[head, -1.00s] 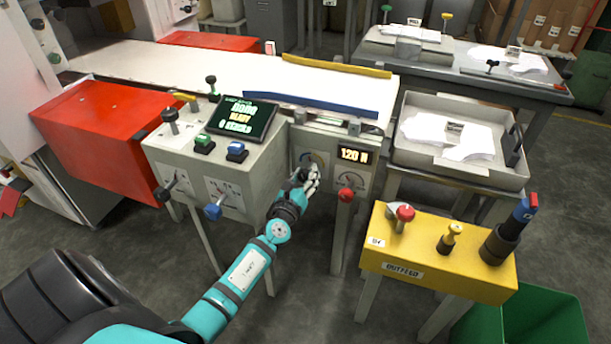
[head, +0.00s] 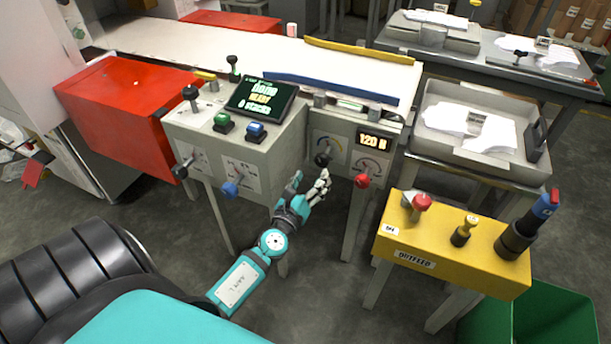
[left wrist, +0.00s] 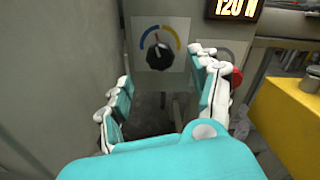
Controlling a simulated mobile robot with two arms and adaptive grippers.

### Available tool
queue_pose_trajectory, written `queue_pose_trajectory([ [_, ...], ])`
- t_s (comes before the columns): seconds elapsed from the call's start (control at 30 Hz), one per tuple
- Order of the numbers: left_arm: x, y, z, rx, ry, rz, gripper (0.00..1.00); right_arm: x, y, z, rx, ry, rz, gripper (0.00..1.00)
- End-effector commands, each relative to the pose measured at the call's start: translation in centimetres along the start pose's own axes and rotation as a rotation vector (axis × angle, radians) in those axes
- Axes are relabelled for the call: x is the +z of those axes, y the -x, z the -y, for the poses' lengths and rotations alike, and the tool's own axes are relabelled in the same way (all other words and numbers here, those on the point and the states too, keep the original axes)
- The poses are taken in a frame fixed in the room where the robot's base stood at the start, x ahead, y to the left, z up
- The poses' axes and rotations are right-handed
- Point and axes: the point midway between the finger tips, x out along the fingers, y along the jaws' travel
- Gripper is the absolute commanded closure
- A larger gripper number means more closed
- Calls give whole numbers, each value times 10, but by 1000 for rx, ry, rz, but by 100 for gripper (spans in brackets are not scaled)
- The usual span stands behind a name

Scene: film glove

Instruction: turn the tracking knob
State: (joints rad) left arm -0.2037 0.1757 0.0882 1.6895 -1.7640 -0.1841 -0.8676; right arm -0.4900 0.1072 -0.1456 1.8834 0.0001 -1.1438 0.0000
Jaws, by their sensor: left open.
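A black knob (head: 322,158) sits on a dial plate with a blue and yellow arc, on the grey front panel beside the lit "120 N" display (head: 373,140). No readable label names it as the tracking knob. In the left wrist view the black knob (left wrist: 159,56) shows whole, with a light line pointing up and slightly left and a red mark above. My left gripper (head: 309,181) is open and empty, just below and in front of the knob, apart from it. Its spread fingers frame the knob in the left wrist view. My right gripper is out of view.
A red knob (head: 361,181) sits right of the black knob. The grey control box (head: 253,165) with buttons, levers and a screen juts out at left. A yellow outfeed box (head: 455,262) stands at right, with a green bin (head: 548,318) below it.

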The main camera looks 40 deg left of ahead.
Motion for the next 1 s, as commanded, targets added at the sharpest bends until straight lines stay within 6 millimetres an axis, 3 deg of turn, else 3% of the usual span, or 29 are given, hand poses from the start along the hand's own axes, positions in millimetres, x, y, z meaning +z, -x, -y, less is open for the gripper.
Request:
queue_pose_trajectory([
  [0.1, -1, 20, 0, -2, -3, -3, 37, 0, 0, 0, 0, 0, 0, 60],
  [0.27, 0, 33, 0, -1, -1, -1, 37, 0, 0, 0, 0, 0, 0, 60],
  [0.87, 0, 36, 0, 0, 3, 0, 37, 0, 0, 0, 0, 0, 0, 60],
  [1.0, -3, 41, -6, 44, 136, 2, 37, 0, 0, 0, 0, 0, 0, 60],
])
